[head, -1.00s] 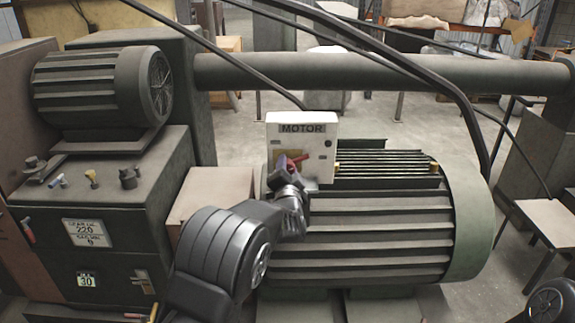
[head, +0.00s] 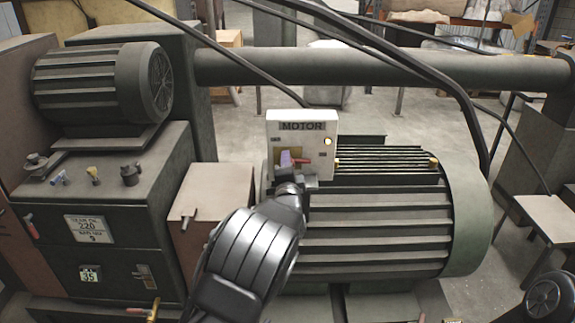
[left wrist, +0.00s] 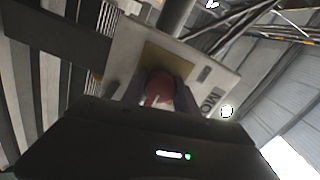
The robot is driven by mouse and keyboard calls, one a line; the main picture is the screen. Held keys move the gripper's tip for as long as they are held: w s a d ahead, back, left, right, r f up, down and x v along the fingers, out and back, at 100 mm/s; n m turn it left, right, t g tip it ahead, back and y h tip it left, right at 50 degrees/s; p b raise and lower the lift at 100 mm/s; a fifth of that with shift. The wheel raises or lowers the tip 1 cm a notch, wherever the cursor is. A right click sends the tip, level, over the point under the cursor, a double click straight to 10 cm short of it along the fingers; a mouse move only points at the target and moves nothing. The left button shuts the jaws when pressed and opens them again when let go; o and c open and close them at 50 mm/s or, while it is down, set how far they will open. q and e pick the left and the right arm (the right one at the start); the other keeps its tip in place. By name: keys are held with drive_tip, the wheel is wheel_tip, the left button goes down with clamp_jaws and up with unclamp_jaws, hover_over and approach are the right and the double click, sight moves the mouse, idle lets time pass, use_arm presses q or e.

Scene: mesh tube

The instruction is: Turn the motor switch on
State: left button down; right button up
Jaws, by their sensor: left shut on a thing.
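The red switch handle (head: 301,161) sits on a yellowish plate on the box. It shows between my fingers in the left wrist view (left wrist: 160,88). My left gripper (head: 286,162) is shut on the red handle, which lies roughly level and points right. My right gripper is not in view; part of my right arm shows at the lower right corner.
A control cabinet (head: 55,245) with a smaller ribbed motor (head: 95,85) stands at left. A brown box (head: 208,190) is beside it. A thick horizontal pipe (head: 400,68) and black cables (head: 440,85) run behind and above the switch box.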

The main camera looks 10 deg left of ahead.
use_arm(q)
drive_tip(key=c, duration=0.9)
unclamp_jaws()
drive_tip(key=shift+c, duration=0.2)
drive_tip(key=shift+s, duration=0.1)
drive_tip(key=b+v, duration=0.1)
drive_tip(key=v, duration=0.6)
drive_tip(key=shift+s+b, duration=0.25)
drive_tip(key=shift+b, duration=0.05)
drive_tip(key=shift+d, duration=0.1)
